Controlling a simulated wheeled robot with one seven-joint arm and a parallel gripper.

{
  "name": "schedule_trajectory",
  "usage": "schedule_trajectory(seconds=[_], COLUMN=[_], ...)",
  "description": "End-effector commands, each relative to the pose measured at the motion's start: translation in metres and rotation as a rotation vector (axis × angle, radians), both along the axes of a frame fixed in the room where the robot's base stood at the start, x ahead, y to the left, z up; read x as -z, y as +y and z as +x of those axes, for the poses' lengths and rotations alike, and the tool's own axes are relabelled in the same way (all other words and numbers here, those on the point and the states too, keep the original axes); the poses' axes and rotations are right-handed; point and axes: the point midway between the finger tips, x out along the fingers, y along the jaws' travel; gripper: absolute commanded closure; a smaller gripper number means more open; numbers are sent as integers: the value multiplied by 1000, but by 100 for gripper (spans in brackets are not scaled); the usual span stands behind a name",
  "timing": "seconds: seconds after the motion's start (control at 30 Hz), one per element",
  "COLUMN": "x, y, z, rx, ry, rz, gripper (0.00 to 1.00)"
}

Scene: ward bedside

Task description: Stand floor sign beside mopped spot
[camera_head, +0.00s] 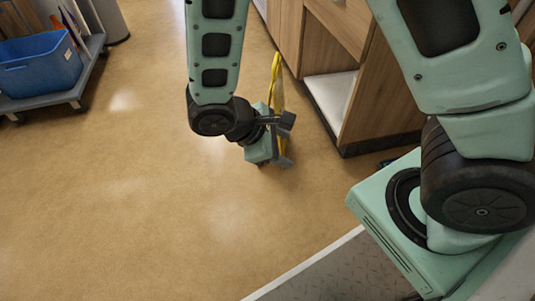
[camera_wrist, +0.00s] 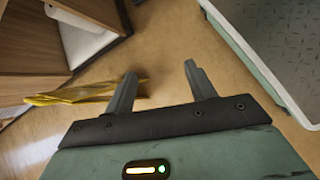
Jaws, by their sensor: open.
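The yellow floor sign (camera_head: 277,82) stands on the floor close to the wooden cabinet in the head view, seen nearly edge-on and partly hidden by my gripper. In the wrist view the sign (camera_wrist: 75,94) lies to the left, and its end passes behind the left finger, showing a little on that finger's inner side. My gripper (camera_head: 286,142) is low over the floor at the sign, its fingers apart; the wrist view shows the open jaws (camera_wrist: 160,69) with nothing clamped. Whether a finger touches the sign, I cannot tell. Pale shiny patches (camera_head: 122,100) show on the floor; I cannot tell which is mopped.
The wooden cabinet (camera_head: 360,100) with a white lower shelf stands just right of the sign. A blue bin (camera_head: 40,72) sits on a grey wheeled cart (camera_head: 75,95) at the upper left. The tan floor (camera_head: 110,210) at left and centre is clear.

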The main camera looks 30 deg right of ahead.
Motion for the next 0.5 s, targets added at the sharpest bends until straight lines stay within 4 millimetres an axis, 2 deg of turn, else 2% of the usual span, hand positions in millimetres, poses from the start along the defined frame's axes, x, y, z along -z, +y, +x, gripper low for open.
schedule_trajectory(seconds=[0.03,0.3,0.5], x=[-17,-90,-121], y=[12,67,88], z=[-11,-68,-94], rx=[52,259,333], ry=[-16,-97,-164], rz=[88,485,662], gripper=[45,45,45])
